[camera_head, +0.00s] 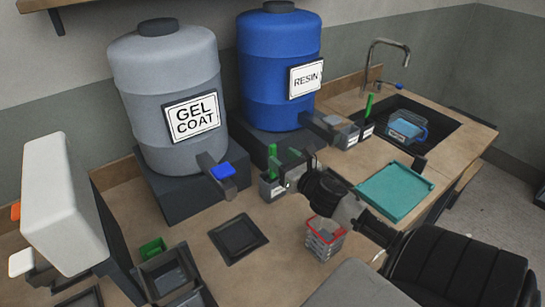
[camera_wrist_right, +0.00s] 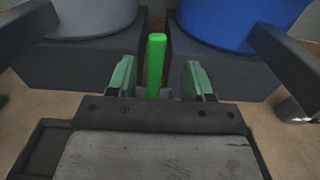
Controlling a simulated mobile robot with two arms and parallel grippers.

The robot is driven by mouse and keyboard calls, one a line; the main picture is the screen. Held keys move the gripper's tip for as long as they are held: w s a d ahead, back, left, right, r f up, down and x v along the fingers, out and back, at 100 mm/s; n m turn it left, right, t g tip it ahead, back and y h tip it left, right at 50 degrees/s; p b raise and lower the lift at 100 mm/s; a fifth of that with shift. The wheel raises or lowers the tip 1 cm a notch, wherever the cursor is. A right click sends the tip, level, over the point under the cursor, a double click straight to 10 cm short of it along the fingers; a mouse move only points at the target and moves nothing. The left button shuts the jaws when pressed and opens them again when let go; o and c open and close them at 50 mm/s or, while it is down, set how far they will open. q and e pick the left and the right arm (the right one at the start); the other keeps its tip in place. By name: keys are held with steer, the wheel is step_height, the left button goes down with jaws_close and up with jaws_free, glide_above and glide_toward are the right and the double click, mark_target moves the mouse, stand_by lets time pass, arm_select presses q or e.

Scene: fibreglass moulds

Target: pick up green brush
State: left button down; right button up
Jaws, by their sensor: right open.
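A green brush (camera_head: 272,160) stands upright in a small grey holder (camera_head: 270,189) in front of the drums. Another green brush (camera_head: 369,106) stands in a similar holder by the sink. My right gripper (camera_head: 287,170) is open at the nearer brush. In the right wrist view, the upright green handle (camera_wrist_right: 156,66) shows between my two spread fingers (camera_wrist_right: 159,82), with gaps on both sides. The brush's lower part is hidden behind the gripper there. My left gripper is not in view.
The grey gel coat drum (camera_head: 165,75) and blue resin drum (camera_head: 268,75) stand on dark blocks close behind. A red-rimmed clear container (camera_head: 325,238), a teal tray (camera_head: 394,191) and a black square tray (camera_head: 238,238) sit on the bench. A sink (camera_head: 440,130) is at the right.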

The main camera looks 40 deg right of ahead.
mark_target(274, 153)
steer(key=w, duration=0.1)
steer(key=w+p, duration=0.1)
steer(key=w, duration=0.1)
steer(key=w+p, duration=0.1)
steer(key=w, duration=0.1)
steer(key=shift+w+r, duration=0.25)
steer(key=shift+w+d+f, duration=0.1)
steer(key=shift+w, duration=0.25)
steer(key=shift+s, duration=0.1)
jaws_close()
